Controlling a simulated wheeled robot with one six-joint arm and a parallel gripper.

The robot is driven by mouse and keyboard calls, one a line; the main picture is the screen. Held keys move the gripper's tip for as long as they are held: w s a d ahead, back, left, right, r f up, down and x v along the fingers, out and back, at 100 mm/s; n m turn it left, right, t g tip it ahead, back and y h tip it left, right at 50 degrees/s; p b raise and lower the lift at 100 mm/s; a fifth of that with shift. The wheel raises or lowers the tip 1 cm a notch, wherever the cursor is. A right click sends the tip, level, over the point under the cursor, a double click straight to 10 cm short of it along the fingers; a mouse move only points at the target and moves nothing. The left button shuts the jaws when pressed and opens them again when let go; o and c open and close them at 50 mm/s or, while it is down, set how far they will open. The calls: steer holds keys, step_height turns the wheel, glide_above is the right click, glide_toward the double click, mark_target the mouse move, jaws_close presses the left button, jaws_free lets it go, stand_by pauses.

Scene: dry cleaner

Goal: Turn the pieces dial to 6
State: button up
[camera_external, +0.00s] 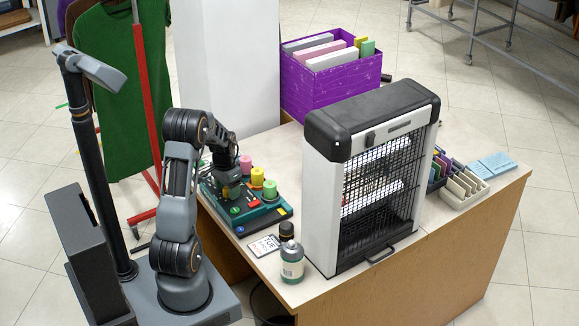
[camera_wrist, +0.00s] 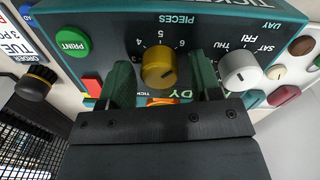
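The pieces dial is a gold-yellow knob (camera_wrist: 159,68) on the dark teal ticket machine (camera_wrist: 205,22), under the word PIECES. Numbers including 4, 5 and 6 show around it. A short dark mark is on its face, but I cannot tell for sure which number it points at. My gripper (camera_wrist: 162,80) is open, with one finger on each side of the knob and gaps between. In the external view the ticket machine (camera_external: 268,219) sits on the counter's left end, and my gripper (camera_external: 233,190) is over it, hiding the dial.
A white day knob (camera_wrist: 239,70) is close to my right finger; a green PRINT button (camera_wrist: 72,42) is to the left. In the external view a bottle (camera_external: 292,264), an order card (camera_external: 264,246) and a large caged appliance (camera_external: 326,190) stand nearby. A purple box (camera_external: 333,90) is behind.

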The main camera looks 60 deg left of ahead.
mark_target(226, 188)
steer(key=c, duration=0.8)
steer(key=shift+n, duration=0.7)
steer(key=shift+c, duration=0.2)
steer(key=o, duration=0.9)
steer(key=shift+o, duration=0.2)
steer(key=shift+r, duration=0.1)
step_height(226, 188, up, 14)
steer(key=shift+a, duration=0.25)
steer(key=shift+f, duration=0.2)
